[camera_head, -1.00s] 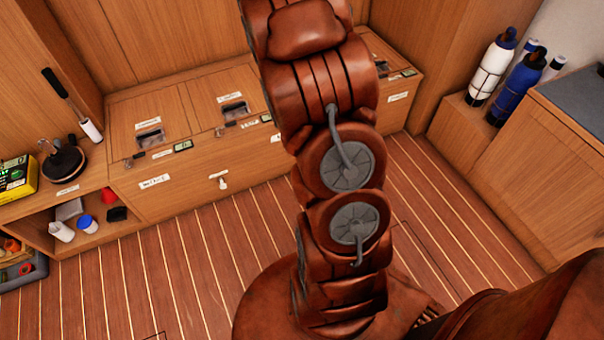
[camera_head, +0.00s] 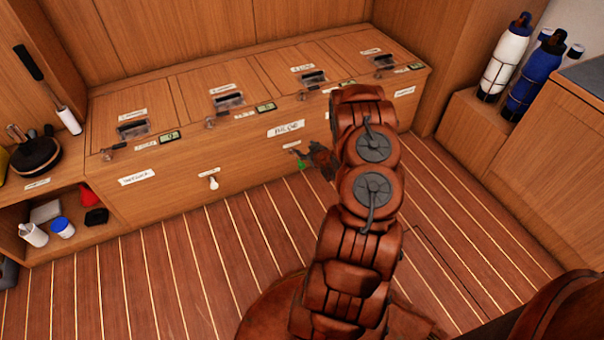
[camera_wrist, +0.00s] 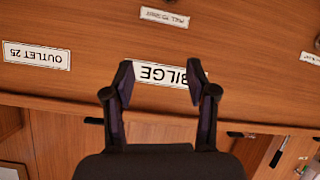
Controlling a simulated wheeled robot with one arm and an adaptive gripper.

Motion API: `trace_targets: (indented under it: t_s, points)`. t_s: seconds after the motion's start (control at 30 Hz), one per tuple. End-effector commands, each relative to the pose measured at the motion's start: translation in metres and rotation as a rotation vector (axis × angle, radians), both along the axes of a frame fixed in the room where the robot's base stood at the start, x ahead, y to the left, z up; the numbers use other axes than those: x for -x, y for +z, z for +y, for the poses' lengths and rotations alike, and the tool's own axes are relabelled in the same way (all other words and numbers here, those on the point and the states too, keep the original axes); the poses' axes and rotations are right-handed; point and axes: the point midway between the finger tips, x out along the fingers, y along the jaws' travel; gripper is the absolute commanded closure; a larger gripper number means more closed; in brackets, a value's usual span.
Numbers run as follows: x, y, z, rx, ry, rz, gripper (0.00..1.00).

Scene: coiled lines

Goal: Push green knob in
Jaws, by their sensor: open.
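The small green knob (camera_head: 300,165) shows in the head view on the front face of the wooden bench, below and right of the BILGE label (camera_head: 286,129). My gripper (camera_head: 303,154) is small in that view, close to the knob; whether they touch cannot be told. In the wrist view my gripper (camera_wrist: 160,80) has its two dark fingers spread, with nothing between them. The upside-down BILGE label (camera_wrist: 170,74) lies beyond the fingers, partly covered by them. I cannot see the green knob in the wrist view.
A white knob (camera_head: 213,183) sits farther left on the bench front. Several latched lids line the bench top. An open shelf (camera_head: 45,254) with small items is at the left; strapped bottles (camera_head: 504,58) stand at the right. The striped floor before the bench is clear left of my arm.

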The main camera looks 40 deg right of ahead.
Motion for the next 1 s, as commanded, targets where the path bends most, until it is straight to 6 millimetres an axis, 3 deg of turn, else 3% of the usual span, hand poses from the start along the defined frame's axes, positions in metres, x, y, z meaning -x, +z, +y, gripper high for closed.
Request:
trace_targets:
  t_s: [0.03,0.2,0.4,0.73,1.0]
  points:
    - [0.006,-0.031,0.001,-0.016,-0.005,-0.037,0.43]
    - [0.015,-0.076,0.006,-0.04,-0.015,-0.196,0.43]
    - [0.03,-0.113,0.017,-0.07,-0.045,-0.374,0.43]
    - [0.04,-0.125,0.022,-0.079,-0.079,-0.515,0.43]
    - [0.01,-0.125,0.013,-0.077,-0.075,-0.518,0.43]
